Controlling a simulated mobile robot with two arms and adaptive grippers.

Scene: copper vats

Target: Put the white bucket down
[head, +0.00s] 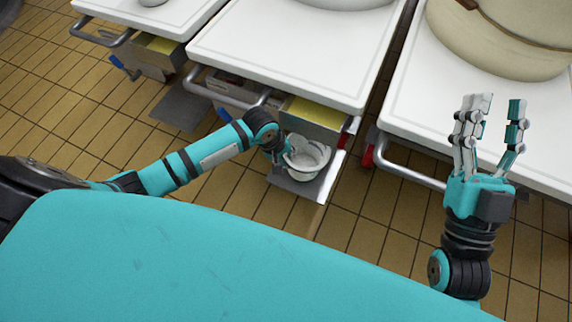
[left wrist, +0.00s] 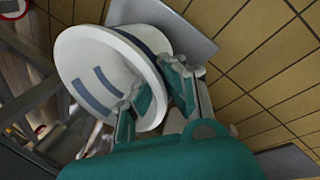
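The white bucket (head: 305,157) is beside the middle white table, over a grey plate (head: 314,188) low at its front corner. My left gripper (head: 283,152) is at the bucket's left side, its fingers partly hidden in the head view. In the left wrist view the white bucket (left wrist: 85,60) shows tilted, and my left gripper (left wrist: 162,88) has its fingers on either side of the bucket's edge, shut on it. Whether the bucket touches the plate I cannot tell. My right gripper (head: 493,108) is open and empty, raised in front of the right table.
The middle white table (head: 290,45) has a metal rail (head: 228,92) and a yellow-topped box (head: 315,114) under its edge. A large cream vat (head: 500,40) stands on the right table (head: 425,95). Tiled floor (head: 365,215) is clear between.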

